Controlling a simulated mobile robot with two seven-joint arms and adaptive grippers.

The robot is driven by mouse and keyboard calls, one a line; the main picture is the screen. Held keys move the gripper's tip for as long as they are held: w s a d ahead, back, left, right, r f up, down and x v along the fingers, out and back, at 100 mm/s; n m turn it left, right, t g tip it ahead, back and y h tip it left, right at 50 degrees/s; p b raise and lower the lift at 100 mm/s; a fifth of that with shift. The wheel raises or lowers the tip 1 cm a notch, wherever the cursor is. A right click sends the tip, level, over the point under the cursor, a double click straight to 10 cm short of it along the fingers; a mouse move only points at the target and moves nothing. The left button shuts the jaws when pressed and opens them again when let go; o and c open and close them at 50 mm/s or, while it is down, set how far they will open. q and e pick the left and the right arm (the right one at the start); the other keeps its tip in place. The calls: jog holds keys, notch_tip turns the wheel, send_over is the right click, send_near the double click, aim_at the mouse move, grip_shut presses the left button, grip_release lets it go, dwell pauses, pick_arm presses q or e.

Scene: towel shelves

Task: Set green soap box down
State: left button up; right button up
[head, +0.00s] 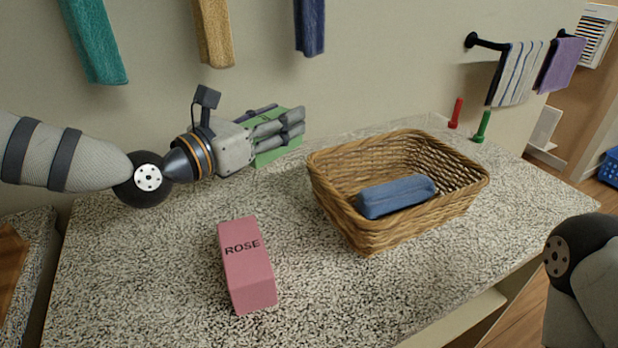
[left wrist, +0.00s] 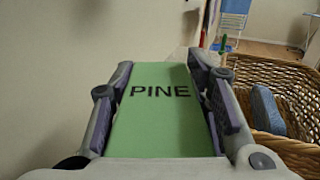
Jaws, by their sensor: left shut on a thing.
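The green soap box (head: 278,152) is at the back of the speckled counter (head: 170,270), near the wall. My left gripper (head: 285,128) is shut on it, with its fingers across the box's side. In the left wrist view the green soap box (left wrist: 160,125) shows the word PINE between the two fingers of my left gripper (left wrist: 163,95). I cannot tell whether the box's underside touches the counter. My right gripper is not in view; only part of my right arm shows at the right edge.
A wicker basket (head: 345,215) holding a folded blue towel (head: 397,196) stands to the right. A pink ROSE box (head: 247,262) lies nearer the front. Small red (head: 456,113) and green (head: 482,127) items stand at the back right. Towels hang above. The counter's left part is clear.

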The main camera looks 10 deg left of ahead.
pick_arm(q)
notch_tip(320, 180, down, 7)
jog(key=shift+d+f+b, duration=0.1)
jog(key=shift+f+b, duration=0.05)
jog(key=shift+b, duration=0.15)
jog(key=shift+f, duration=0.25)
jog(key=o, duration=1.2)
jog(key=shift+r, duration=0.1)
jog(key=shift+o, duration=0.2)
